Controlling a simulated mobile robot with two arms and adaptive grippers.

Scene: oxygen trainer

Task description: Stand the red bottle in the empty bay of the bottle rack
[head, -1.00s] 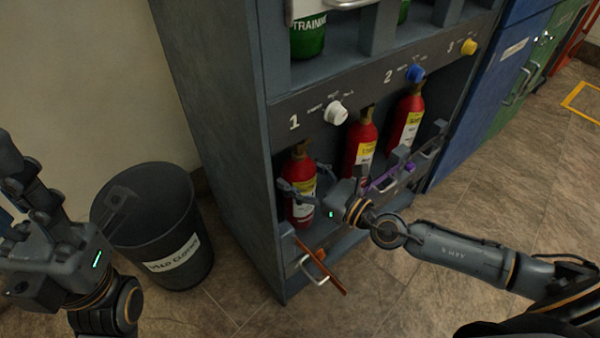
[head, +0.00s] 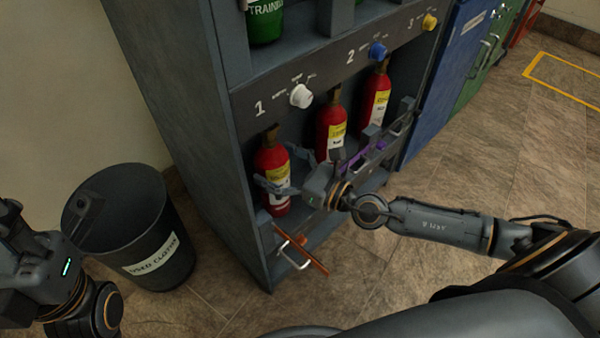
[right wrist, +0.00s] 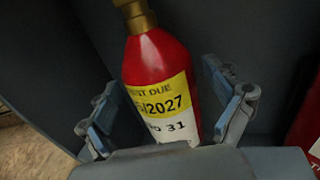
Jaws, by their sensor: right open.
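A red bottle (head: 271,168) with a brass neck and a yellow and white label stands in the left bay of the rack (head: 252,125), under the number 1. My right gripper (head: 276,184) is open around it, one finger on each side. In the right wrist view the bottle (right wrist: 160,85) stands between the two open fingers (right wrist: 167,115), with gaps visible beside it. Two more red bottles, a middle one (head: 331,124) and a right one (head: 376,98), stand in the other bays. My left gripper (head: 40,215) is at the left edge, away from the rack; its fingers are unclear.
An orange-red bar (head: 305,256) and a handle (head: 293,254) stick out low at the rack's front left. A dark bin (head: 125,225) stands on the floor to the left. Green bottles sit on the shelf above. Blue and green cabinets (head: 445,85) stand to the right.

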